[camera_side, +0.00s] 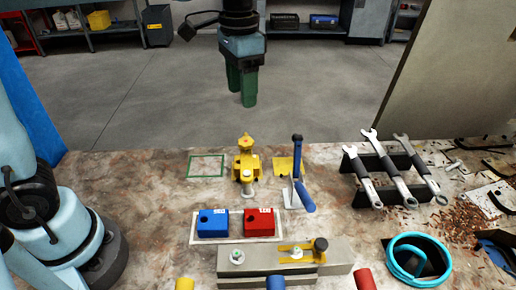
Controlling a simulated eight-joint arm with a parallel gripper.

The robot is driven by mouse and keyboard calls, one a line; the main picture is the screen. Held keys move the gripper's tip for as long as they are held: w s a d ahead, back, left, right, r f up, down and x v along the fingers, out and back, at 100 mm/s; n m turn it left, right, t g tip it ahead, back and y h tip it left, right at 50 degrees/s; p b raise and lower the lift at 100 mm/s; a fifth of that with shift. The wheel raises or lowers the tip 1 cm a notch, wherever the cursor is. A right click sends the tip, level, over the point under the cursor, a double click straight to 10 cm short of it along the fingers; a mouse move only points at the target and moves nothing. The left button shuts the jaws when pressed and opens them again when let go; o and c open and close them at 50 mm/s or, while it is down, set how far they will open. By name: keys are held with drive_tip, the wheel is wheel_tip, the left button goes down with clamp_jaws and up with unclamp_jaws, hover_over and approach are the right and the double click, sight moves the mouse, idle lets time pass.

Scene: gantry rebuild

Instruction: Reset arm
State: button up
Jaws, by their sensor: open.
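My gripper (243,88) hangs from the top of the view, beyond the table's far edge in the picture. It has green fingers, is open, and holds nothing visible. It is well clear of the items on the worktable (130,185). My pale blue arm base stands at the left.
A yellow fixture (246,165), a blue-handled upright tool (297,170), blue (212,223) and red (259,222) blocks, and a grey bar (335,257) occupy the middle. Several wrenches (380,160) rest on a black rack. A cyan ring (393,270) lies at front right. A green square outline (206,156) is empty.

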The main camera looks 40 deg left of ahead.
idle(0.3)
drive_tip(key=s+a+f+n+t, duration=0.4)
drive_tip(key=s+a+f+t, duration=0.1)
drive_tip(key=s, duration=0.4)
drive_tip(key=shift+f+t, duration=0.8)
drive_tip(key=shift+t, duration=0.3)
drive_tip(key=shift+a+r, duration=0.1)
wheel_tip(320, 180, up, 6)
drive_tip(key=n+g, duration=0.7)
drive_tip(key=n, duration=0.3)
hover_over(246, 140)
wheel_tip(246, 140, down, 12)
drive_tip(key=shift+r, duration=0.15)
